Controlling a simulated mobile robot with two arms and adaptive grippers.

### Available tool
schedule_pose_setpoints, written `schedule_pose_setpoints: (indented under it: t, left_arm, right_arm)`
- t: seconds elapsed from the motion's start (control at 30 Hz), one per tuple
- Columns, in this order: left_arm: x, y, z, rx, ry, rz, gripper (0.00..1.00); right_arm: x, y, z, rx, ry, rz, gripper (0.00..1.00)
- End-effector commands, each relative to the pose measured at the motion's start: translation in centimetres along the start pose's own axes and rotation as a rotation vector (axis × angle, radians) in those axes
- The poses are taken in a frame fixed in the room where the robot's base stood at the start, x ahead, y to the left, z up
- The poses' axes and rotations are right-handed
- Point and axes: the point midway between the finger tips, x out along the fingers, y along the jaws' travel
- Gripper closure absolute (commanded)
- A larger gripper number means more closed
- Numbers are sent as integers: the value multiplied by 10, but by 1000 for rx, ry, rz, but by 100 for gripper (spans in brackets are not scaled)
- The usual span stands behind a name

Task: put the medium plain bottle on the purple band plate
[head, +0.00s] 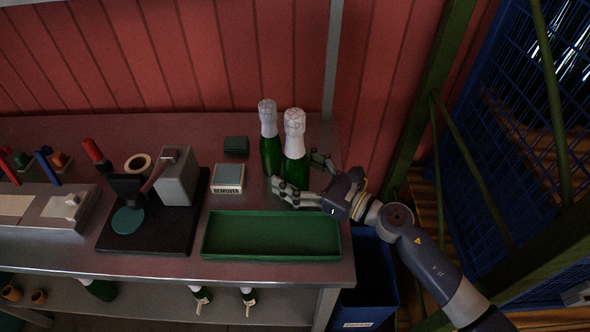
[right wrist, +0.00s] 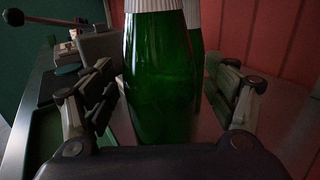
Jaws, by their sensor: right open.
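Two green bottles with white tops stand upright on the steel bench: a front one (head: 294,150) and a back one (head: 269,135) to its left. Neither shows a label; I cannot tell which is the medium plain one. My right gripper (head: 300,175) is open, with its fingers on either side of the front bottle. In the right wrist view this bottle (right wrist: 160,75) stands between the open fingers (right wrist: 165,88), with gaps on both sides. The other bottle is partly hidden behind it. I cannot make out a purple band plate. My left gripper is not in view.
A green tray (head: 272,255) lies along the bench front. A box marked REMOVER (head: 228,190), a dark green block (head: 236,144) and a black-based press (head: 150,240) stand left of the bottles. More bottles lie on the lower shelf (head: 270,304). A blue bin (head: 368,290) stands right.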

Motion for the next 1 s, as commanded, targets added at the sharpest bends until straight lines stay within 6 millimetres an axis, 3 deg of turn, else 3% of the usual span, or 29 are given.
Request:
schedule_pose_setpoints:
  t: [0.03,0.3,0.37,0.73,1.0]
  left_arm:
    - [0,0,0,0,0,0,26]
    - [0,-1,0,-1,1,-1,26]
    - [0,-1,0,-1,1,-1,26]
    - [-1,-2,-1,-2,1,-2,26]
    - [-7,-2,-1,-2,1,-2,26]
  right_arm:
    - [0,0,0,0,0,0,28]
    - [0,0,0,0,0,0,89]
    - [0,-1,4,-1,-6,-1,100]
    - [0,-1,8,-5,-6,-2,100]
    - [0,-1,32,-6,-7,-1,100]
